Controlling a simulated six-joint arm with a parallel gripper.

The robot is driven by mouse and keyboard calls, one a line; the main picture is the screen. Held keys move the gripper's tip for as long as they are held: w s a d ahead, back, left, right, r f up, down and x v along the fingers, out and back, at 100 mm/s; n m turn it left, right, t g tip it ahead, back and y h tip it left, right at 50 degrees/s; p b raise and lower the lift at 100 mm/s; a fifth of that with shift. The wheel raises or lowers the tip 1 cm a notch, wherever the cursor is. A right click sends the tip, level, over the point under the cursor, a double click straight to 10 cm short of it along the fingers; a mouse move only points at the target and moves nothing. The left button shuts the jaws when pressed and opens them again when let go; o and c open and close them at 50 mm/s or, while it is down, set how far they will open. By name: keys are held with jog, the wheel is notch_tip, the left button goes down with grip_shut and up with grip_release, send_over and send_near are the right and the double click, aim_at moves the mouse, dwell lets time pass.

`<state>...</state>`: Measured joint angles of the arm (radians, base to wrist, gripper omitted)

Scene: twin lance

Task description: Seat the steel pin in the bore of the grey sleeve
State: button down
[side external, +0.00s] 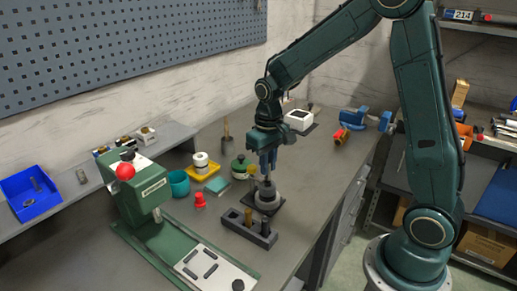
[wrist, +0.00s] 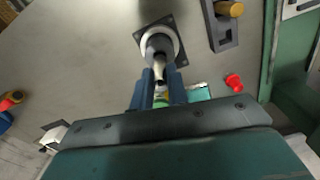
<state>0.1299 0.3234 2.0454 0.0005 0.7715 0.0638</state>
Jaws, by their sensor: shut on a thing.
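My gripper (side external: 267,168) points down over the bench, its blue fingers shut on the steel pin (wrist: 158,75). In the side view the pin's lower part shows just below the fingertips, close over the grey sleeve (side external: 267,199). The sleeve stands upright on a dark square plate (side external: 280,208). In the wrist view the sleeve (wrist: 156,42) lies just beyond the fingertips (wrist: 160,80), and the pin overlaps its near side. The bore is partly hidden, and I cannot tell whether the pin's tip is in it.
A dark block (side external: 262,238) holding brass and dark cylinders stands in front of the sleeve. A green press (side external: 140,190) stands to the left. A red piece (side external: 200,201), a teal box (side external: 239,173) and a green round container (side external: 239,163) lie nearby. The bench right of the sleeve is clear.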

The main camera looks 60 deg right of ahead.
aim_at(268, 183)
jog(key=shift+f, duration=2)
jog(key=shift+f, duration=0.35)
